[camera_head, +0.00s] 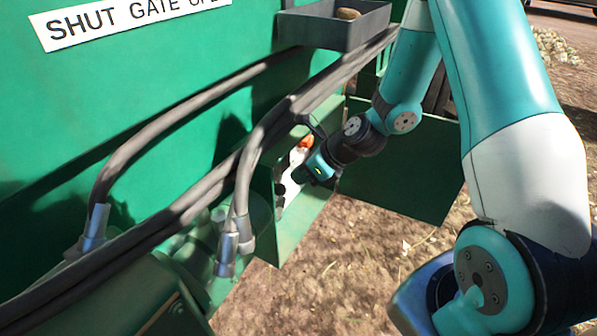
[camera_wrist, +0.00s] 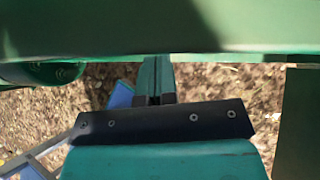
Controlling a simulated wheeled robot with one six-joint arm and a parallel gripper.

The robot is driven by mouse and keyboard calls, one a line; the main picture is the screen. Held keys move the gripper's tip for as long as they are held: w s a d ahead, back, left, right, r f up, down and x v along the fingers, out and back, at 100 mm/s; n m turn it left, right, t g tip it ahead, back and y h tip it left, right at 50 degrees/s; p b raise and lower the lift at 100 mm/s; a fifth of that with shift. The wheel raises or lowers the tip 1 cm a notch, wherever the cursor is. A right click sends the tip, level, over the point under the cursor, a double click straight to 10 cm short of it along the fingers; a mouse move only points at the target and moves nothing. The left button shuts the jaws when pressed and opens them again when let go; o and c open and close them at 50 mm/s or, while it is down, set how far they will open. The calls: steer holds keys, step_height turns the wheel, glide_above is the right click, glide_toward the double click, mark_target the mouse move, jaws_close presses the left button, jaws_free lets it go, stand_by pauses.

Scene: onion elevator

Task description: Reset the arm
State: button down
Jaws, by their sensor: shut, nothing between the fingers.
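My arm reaches down from the upper right in the head view, bent at the elbow. My gripper (camera_head: 301,174) is at its far end, low beside the green machine (camera_head: 150,90). It is close to a white part with an orange-red piece (camera_head: 304,143) on the machine's side; I cannot tell whether they touch. In the wrist view my gripper (camera_wrist: 154,66) has its two fingers together with nothing between them. The fingertips point toward a green edge (camera_wrist: 220,58) of the machine. In the head view the fingertips are partly hidden.
Thick grey hoses (camera_head: 262,135) cross the machine in front of my gripper's left side. A dark tray (camera_head: 333,30) with a brown object hangs above. A dark green panel (camera_head: 400,172) stands behind my wrist. Bare dirt ground (camera_head: 345,270) is open below.

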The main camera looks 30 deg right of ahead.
steer(key=shift+w+r+p+v, duration=0.1)
steer(key=shift+p+v, duration=0.35)
steer(key=shift+v, duration=0.4)
steer(key=shift+w+r+p+v, duration=0.15)
steer(key=shift+p+v, duration=0.25)
steer(key=shift+v, duration=0.45)
steer(key=s+r+n+g+h, duration=0.15)
steer(key=s+r+n, duration=0.25)
steer(key=n, duration=0.6)
steer(key=s+d+r+n+g+h, duration=0.1)
steer(key=s+r+n+h, duration=0.25)
steer(key=n, duration=0.55)
steer(key=s+r+n+g+h, duration=0.1)
steer(key=s+r+n, duration=0.35)
steer(key=n, duration=0.55)
steer(key=s+a+r+n+g+y+p, duration=0.1)
steer(key=s+a+r+n+y+p, duration=0.1)
steer(key=s+a+r+p, duration=0.3)
steer(key=s+a+r+n+g+y+p, duration=0.1)
steer(key=s+a+r+n+p, duration=0.4)
steer(key=a+r, duration=0.4)
step_height(320, 180, up, 4)
steer(key=shift+s+r+y+p, duration=0.1)
steer(key=shift+s+y+p, duration=0.25)
steer(key=shift+s, duration=0.3)
steer(key=shift+a+g, duration=0.1)
steer(key=shift+g, duration=0.15)
